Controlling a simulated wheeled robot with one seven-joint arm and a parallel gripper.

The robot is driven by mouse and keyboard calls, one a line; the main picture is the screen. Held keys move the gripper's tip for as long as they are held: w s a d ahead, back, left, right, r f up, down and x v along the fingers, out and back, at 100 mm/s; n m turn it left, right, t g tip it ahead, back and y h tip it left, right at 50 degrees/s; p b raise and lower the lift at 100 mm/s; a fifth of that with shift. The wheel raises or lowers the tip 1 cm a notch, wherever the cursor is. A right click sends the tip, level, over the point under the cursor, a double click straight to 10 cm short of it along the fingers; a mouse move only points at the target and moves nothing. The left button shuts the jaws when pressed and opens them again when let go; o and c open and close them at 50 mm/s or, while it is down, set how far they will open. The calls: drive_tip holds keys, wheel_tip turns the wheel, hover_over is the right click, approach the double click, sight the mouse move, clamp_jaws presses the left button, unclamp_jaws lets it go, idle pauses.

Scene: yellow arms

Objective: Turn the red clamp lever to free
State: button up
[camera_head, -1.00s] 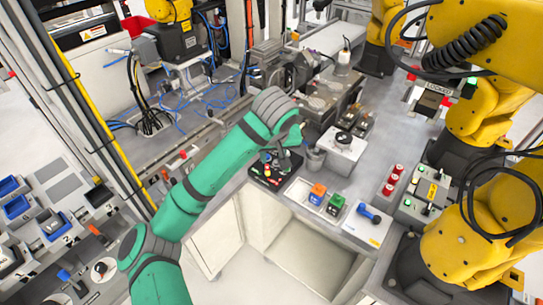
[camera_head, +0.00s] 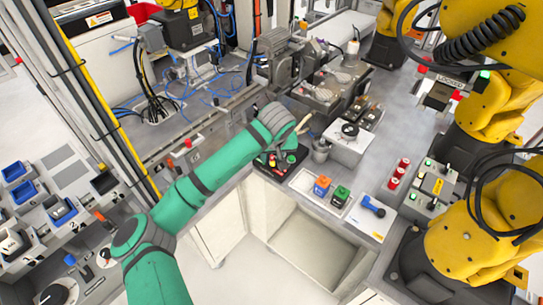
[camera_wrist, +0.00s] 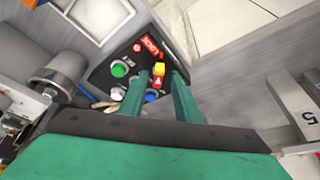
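In the head view the panel (camera_head: 263,163) is partly hidden by my green wrist.
A grey metal cup (camera_wrist: 66,66) stands beside the panel. An orange block (camera_head: 321,186), a green block (camera_head: 340,196) and a blue-handled tool (camera_head: 373,206) lie to the right on the bench. Yellow arms (camera_head: 475,235) stand at the right.

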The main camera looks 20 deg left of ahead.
drive_tip(key=shift+w+d, duration=0.15)
drive_tip(key=shift+c, duration=0.3)
clamp_jaws()
drive_tip(key=shift+f+m, duration=0.1)
drive_tip(key=shift+m, duration=0.4)
drive_tip(key=m, duration=0.1)
drive_tip(key=m+h, duration=0.1)
drive_tip(key=m, duration=0.1)
drive_tip(key=shift+a+m+t+h, duration=0.2)
drive_tip(key=shift+m+t+h, duration=0.1)
drive_tip(key=m+h, duration=0.1)
drive_tip(key=m, duration=0.3)
drive_tip(key=shift+a+h, duration=0.15)
drive_tip(key=shift+h, duration=0.25)
drive_tip(key=m+h, duration=0.1)
drive_tip(key=m, duration=0.2)
drive_tip(key=m+g, duration=0.1)
drive_tip(key=m, duration=0.1)
drive_tip(key=shift+w+a+m+h, duration=0.1)
drive_tip(key=shift+a+m+h, duration=0.05)
drive_tip(key=shift+m+h, duration=0.25)
drive_tip(key=shift+w+r+m+g+h, duration=0.15)
drive_tip(key=shift+m+g, duration=0.25)
drive_tip(key=shift+m, duration=0.45)
drive_tip(key=shift+s+r+m+g+h, duration=0.15)
drive_tip(key=shift+m+g, duration=0.25)
drive_tip(key=shift+m, duration=0.45)
drive_tip(key=shift+w+f, duration=0.1)
